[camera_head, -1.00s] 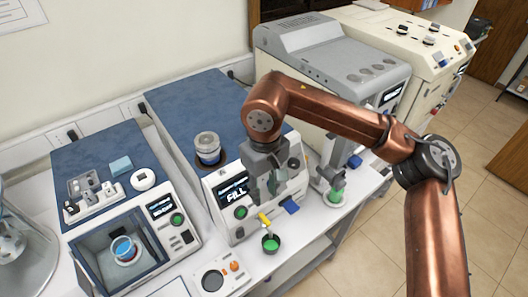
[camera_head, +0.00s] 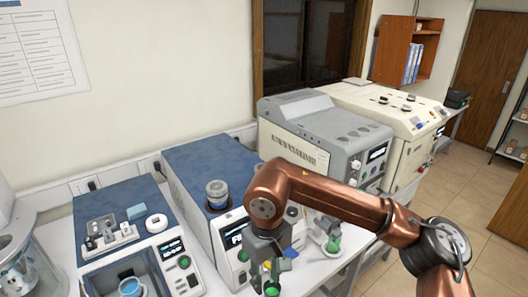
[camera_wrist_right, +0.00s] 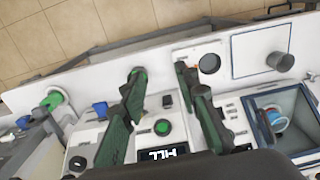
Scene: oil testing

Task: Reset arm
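My right gripper (camera_head: 268,272) hangs in front of the machine with the FILL display (camera_head: 236,236), at the lower edge of the head view. In the right wrist view its two dark green fingers (camera_wrist_right: 160,76) are spread apart, with no object visible between them. A green cup (camera_head: 272,289) with a yellow part shows just below the gripper in the head view, partly cut off. A bit of green shows by the left fingertip in the wrist view. My left gripper is out of view.
A lidded jar (camera_head: 217,194) stands on the blue top of the FILL machine. An open-chamber machine holds a blue cup (camera_head: 130,288) at the left. A grey machine (camera_head: 325,132) and a cream machine (camera_head: 388,112) stand behind my arm. Floor (camera_head: 480,205) is open at the right.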

